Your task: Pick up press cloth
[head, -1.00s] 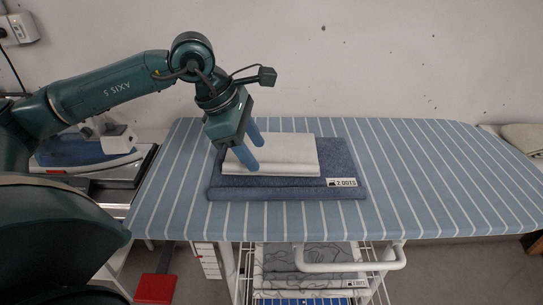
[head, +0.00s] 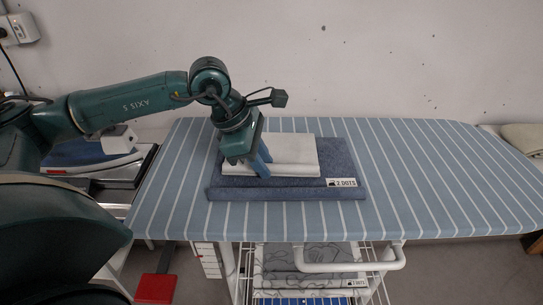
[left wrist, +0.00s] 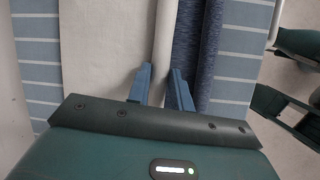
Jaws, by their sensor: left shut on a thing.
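The press cloth (head: 295,150) is a folded off-white cloth. It lies on a folded dark blue cloth (head: 340,165) with a "2 DOTS" label, on the striped ironing board (head: 430,170). My left gripper (head: 267,168) is over the press cloth's front left part, fingers pointing down. In the left wrist view my left gripper (left wrist: 160,70) is shut on the rounded folded edge of the press cloth (left wrist: 105,45), with one finger on each side. The cloth still appears to rest on the blue cloth. My right gripper is not in view.
An iron (head: 90,155) stands on a rest at the board's left end. A white rail (head: 350,267) juts from the board's front, above a wire shelf with folded patterned cloths (head: 300,258). A beige cloth (head: 523,137) lies at the far right. The board's right half is clear.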

